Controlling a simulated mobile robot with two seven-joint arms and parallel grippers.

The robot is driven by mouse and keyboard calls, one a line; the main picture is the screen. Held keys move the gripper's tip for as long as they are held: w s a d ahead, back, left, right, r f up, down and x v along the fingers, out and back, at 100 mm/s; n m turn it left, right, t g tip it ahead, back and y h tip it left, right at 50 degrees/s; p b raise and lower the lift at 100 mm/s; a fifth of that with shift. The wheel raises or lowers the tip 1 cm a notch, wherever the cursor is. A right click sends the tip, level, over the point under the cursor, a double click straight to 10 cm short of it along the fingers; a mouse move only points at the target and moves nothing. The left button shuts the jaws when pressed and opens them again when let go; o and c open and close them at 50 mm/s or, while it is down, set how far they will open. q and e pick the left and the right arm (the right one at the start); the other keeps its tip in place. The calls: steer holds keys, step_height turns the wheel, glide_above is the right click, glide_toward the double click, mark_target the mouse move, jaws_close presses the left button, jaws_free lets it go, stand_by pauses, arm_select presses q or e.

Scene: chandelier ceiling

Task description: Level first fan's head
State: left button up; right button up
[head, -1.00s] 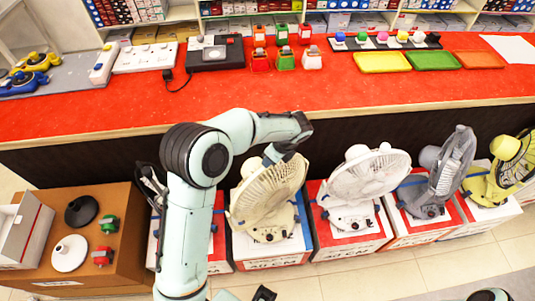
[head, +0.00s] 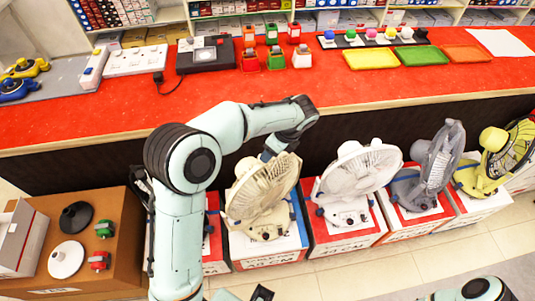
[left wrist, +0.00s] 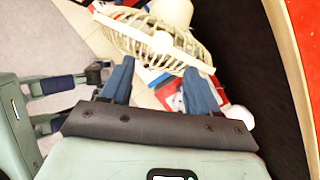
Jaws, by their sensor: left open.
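A beige fan (head: 262,188) stands on a white and red box below the counter, with its round caged head tilted. My left gripper (head: 274,150) is at the fan head's upper back edge, partly hidden by my wrist. In the left wrist view, the fan's cage (left wrist: 150,40) and pale motor housing lie just beyond the open blue fingers of my left gripper (left wrist: 160,82). Nothing is clearly held between them, and contact cannot be told. A dark part of what seems my right gripper (head: 262,293) shows at the bottom edge; its fingers are unclear.
A white fan (head: 352,180), a grey fan (head: 432,165) and a yellow fan (head: 500,160) stand in a row to the right. The red counter (head: 110,110) runs behind them. A brown box (head: 110,265) is at left. The floor in front is clear.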

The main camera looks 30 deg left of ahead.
arm_select(q)
steer(key=v, duration=0.6)
steer(key=shift+p, duration=0.3)
steer(key=shift+d+r, duration=0.1)
steer(key=s+d+f+n+g+h, duration=0.1)
steer(key=s+d+f+n+h, duration=0.15)
steer(key=f, duration=0.65)
steer(key=s+d+f+n+h, duration=0.1)
steer(key=s+d+f+n, duration=0.25)
steer(key=f, duration=0.55)
steer(key=s+d+f+n+g+h, duration=0.15)
steer(key=s+f, duration=0.25)
steer(key=f, duration=0.5)
steer(key=s+d+f+n+h, duration=0.1)
steer(key=s+f+n, duration=0.4)
steer(key=s+n, duration=0.2)
steer(key=s+d+f+n+t+h, duration=0.1)
steer(key=s+f+n, duration=0.5)
steer(key=s, duration=0.6)
steer(key=shift+d+n+h, duration=0.3)
steer(key=shift+d+n, duration=0.05)
steer(key=shift+n, duration=0.9)
